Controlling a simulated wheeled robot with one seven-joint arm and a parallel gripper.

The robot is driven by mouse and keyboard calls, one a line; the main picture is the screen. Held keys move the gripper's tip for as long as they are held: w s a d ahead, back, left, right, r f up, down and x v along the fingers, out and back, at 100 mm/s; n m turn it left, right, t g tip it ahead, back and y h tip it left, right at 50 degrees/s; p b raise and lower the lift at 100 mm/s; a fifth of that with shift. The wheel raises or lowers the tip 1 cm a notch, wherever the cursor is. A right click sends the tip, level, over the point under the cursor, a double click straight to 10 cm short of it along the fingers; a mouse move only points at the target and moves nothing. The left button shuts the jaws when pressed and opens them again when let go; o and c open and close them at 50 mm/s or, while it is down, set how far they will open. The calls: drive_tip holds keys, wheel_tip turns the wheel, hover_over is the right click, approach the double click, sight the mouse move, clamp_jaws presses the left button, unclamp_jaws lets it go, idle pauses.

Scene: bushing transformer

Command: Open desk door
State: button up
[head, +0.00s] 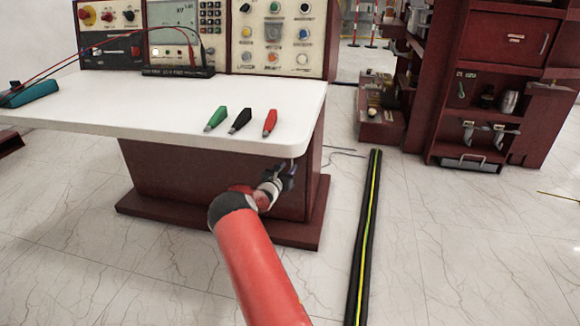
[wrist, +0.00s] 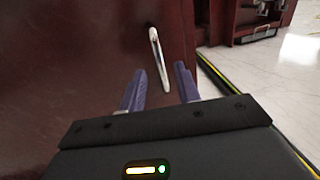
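The desk (head: 170,107) has a white top and a dark red body below it. Its door (wrist: 70,60) is a dark red panel that fills the left of the wrist view and looks shut. A slim silver handle (wrist: 158,58) stands near upright on the panel, close to its right edge. My gripper (wrist: 160,88) is open, with one bluish finger on each side of the handle's lower end. I cannot tell whether either finger touches it. In the head view my gripper (head: 285,175) is under the desktop's right front corner, by the desk body, and hides part of the handle area.
Green (head: 216,119), black (head: 240,121) and red (head: 270,122) clips lie on the desktop, whose edge overhangs my gripper. A black and yellow cable strip (head: 366,240) runs along the floor to the right. A dark red cabinet (head: 500,90) stands further right. The front floor is clear.

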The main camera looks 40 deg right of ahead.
drive_tip(key=shift+x, duration=1.2)
clamp_jaws()
